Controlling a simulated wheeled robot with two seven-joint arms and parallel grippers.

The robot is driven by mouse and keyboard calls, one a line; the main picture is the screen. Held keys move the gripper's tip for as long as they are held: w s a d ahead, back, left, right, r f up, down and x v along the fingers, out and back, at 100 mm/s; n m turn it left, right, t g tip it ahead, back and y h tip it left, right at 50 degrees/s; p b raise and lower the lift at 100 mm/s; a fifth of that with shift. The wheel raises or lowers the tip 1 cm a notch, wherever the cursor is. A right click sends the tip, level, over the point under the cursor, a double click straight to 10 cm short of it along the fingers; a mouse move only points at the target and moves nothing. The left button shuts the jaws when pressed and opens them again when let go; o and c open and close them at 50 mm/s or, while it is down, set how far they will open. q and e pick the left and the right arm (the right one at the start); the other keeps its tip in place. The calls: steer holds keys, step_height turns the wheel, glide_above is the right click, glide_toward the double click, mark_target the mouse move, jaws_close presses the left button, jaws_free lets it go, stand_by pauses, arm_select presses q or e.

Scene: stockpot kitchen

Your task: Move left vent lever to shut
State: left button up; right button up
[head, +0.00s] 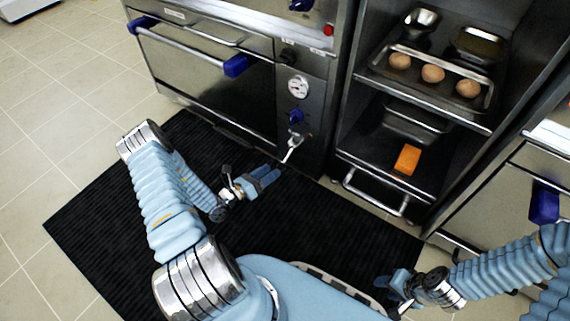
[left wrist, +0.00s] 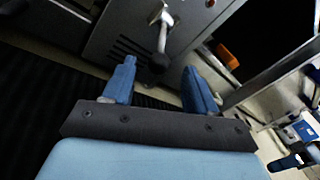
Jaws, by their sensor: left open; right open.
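A small metal vent lever (head: 292,149) sits low on the oven's front panel, below a blue knob, with its arm slanting down to the left. In the left wrist view the lever (left wrist: 162,34) points toward me and ends in a dark round tip, seen between my fingers. My left gripper (head: 270,176) is open and empty, just in front of and below the lever, apparently apart from it. It also shows in the left wrist view (left wrist: 159,72). My right gripper (head: 386,283) is open and empty at the lower right, far from the lever.
The oven (head: 215,75) has a long door handle with blue ends, and a gauge (head: 298,87) above the knob (head: 297,116). Right of it, an open cabinet holds a tray (head: 390,75) with eggs and an orange block (head: 407,159). A black mat (head: 110,225) covers the floor.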

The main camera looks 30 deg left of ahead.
mark_target(284, 161)
arm_select(q)
steer(key=x, duration=0.7)
steer(key=shift+b, duration=0.35)
steer(key=shift+c, duration=0.3)
jaws_close()
